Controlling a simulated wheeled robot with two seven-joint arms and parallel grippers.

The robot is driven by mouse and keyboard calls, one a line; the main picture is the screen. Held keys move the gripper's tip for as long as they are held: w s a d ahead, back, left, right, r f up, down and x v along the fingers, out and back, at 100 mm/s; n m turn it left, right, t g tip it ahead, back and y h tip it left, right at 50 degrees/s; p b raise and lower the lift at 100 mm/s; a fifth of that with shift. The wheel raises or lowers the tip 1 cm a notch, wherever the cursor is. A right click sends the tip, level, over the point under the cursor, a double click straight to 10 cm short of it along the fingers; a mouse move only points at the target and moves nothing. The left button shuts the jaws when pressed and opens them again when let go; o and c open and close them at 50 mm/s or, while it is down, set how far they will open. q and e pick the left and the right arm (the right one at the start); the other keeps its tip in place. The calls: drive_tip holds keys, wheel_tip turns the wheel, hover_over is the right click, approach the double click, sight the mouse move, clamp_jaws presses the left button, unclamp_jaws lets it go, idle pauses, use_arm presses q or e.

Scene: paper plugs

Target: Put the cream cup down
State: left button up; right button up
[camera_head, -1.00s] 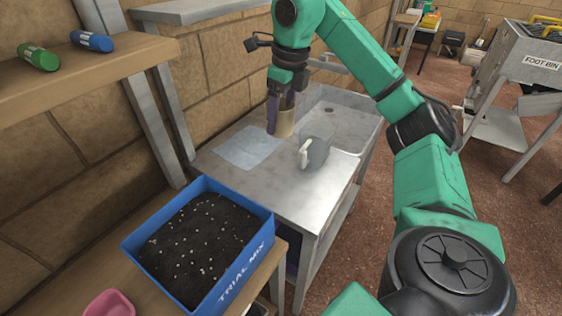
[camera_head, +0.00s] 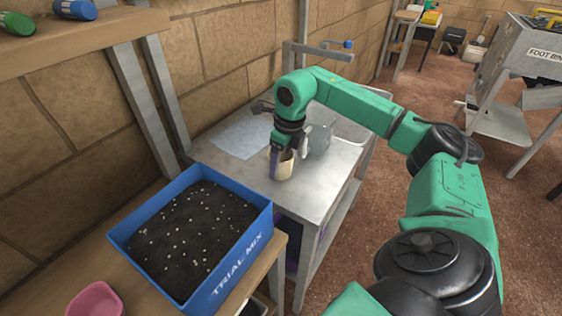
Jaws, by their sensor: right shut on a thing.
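The cream cup (camera_head: 286,169) is upright at the near part of the grey metal sink table (camera_head: 318,190). My right gripper (camera_head: 281,161) comes down on it from above, shut on its wall. The cup's base looks to be at or just above the table top; I cannot tell if it touches. The gripper hides part of the cup's left side. My left gripper is not in view.
A pale sheet (camera_head: 238,136) lies at the back left of the table. A blue tray of soil (camera_head: 240,262) stands in front on a wooden bench, with a pink bowl (camera_head: 95,300).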

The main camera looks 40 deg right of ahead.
sight(287, 175)
drive_tip(key=shift+f, duration=0.15)
drive_tip(key=o, duration=1.2)
wheel_tip(287, 175, up, 12)
drive_tip(key=s, duration=0.1)
drive_tip(key=shift+s+d+p, duration=0.25)
drive_tip(key=shift+s+p, duration=0.1)
drive_tip(key=shift+p, duration=0.05)
